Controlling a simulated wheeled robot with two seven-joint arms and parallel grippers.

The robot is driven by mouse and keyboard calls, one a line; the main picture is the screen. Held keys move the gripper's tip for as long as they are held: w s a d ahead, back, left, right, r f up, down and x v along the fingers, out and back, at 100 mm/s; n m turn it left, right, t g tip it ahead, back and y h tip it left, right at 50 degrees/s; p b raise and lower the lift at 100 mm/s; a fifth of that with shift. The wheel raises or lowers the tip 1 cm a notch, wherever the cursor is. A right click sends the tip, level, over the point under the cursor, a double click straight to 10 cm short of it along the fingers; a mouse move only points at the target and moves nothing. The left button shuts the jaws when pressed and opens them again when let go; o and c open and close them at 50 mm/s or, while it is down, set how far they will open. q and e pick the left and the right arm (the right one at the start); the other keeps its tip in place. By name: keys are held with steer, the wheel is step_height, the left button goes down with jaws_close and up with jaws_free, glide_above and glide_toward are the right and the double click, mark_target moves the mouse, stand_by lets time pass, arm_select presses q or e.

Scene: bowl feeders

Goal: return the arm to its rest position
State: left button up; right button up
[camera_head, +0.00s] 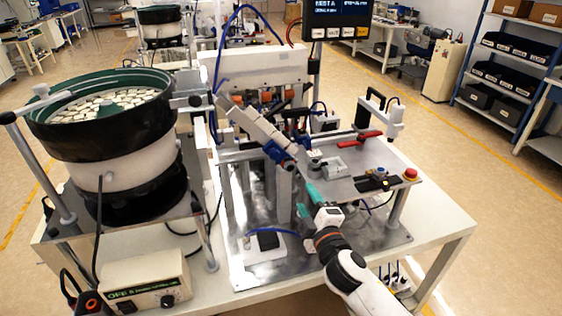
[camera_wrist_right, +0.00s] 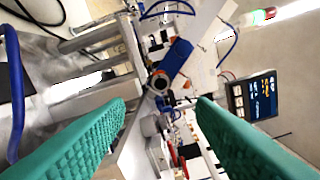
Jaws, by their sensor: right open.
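My right arm comes in from the lower right of the head view. Its gripper (camera_head: 309,202) with teal fingers is over the front of the machine's metal plate, left of the raised work plate (camera_head: 345,188). In the right wrist view the two teal fingers of the gripper (camera_wrist_right: 161,103) stand wide apart with nothing between them. Beyond them is a blue and silver cylinder (camera_wrist_right: 176,62) of the machine, apart from the fingers.
A bowl feeder (camera_head: 105,125) full of white parts stands at left, with a control box (camera_head: 146,281) in front. A red button (camera_head: 410,174) and a black-handled fixture (camera_head: 371,108) are on the right. A screen (camera_head: 337,20) rises behind. Floor right of the table is clear.

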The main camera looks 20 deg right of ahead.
steer(key=s+f+m+g, duration=0.4)
steer(key=s+f+g, duration=0.1)
steer(key=s, duration=0.5)
steer(key=s+f+m+g, duration=0.5)
steer(key=s+f, duration=0.1)
steer(key=s, duration=0.4)
steer(key=s+f+m+g, duration=0.4)
steer(key=s+f+g, duration=0.1)
steer(key=s, duration=0.5)
step_height(320, 180, down, 28)
steer(key=s+b, duration=0.1)
steer(key=s, duration=0.1)
steer(key=s+d+f+g+b, duration=0.1)
steer(key=s+d+f+g, duration=0.1)
steer(key=s+f, duration=1.4)
steer(key=shift+d+h, duration=0.3)
steer(key=shift+d, duration=0.35)
